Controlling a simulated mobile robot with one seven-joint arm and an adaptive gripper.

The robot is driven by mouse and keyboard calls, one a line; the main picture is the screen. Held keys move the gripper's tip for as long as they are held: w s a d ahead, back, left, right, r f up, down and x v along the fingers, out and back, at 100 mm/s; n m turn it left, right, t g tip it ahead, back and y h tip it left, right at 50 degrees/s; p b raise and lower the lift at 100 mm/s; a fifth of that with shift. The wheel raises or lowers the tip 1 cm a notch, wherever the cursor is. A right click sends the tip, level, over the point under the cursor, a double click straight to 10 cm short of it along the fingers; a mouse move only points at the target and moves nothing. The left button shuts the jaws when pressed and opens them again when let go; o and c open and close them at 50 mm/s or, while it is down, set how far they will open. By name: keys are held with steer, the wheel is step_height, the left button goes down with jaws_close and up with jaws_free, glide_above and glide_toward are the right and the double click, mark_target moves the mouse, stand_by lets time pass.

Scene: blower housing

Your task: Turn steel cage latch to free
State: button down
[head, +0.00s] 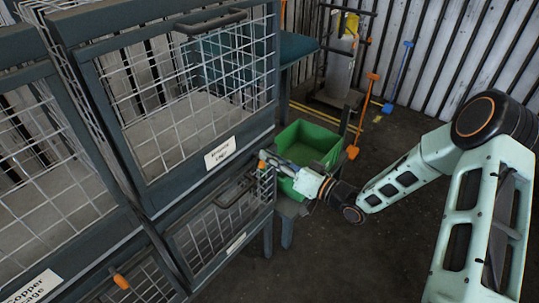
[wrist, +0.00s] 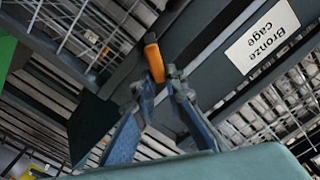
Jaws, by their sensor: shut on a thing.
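The cage latch has an orange handle (head: 262,164). It sits at the top right of the lower cage door (head: 215,225) in the head view, just below the upper cage. My gripper (head: 268,163) reaches it from the right. In the wrist view the orange handle (wrist: 154,62) stands at the tips of my gripper (wrist: 163,82), and the blue fingers are closed on it. The lower door's label (head: 235,244) is too small to read, so I cannot confirm that it is the steel cage. The latch's pivot is hidden.
The upper cage's label (wrist: 262,36) reads "Bronze cage". Another orange latch (head: 121,282) sits at lower left, near a "Copper cage" label (head: 36,287). A green bin (head: 305,146) stands behind my gripper. The floor (head: 310,250) at front right is clear.

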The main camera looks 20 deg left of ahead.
steer(key=m, duration=0.3)
steer(key=m+p, duration=0.1)
steer(key=m, duration=0.3)
steer(key=f+m+p, duration=0.1)
steer(key=m, duration=0.3)
steer(key=shift+w+d, duration=0.1)
steer(key=shift+w, duration=0.1)
steer(key=shift+f, duration=0.1)
stand_by(0.4)
steer(key=c, duration=2)
jaws_free()
steer(key=shift+o, duration=0.2)
steer(key=v, duration=1.2)
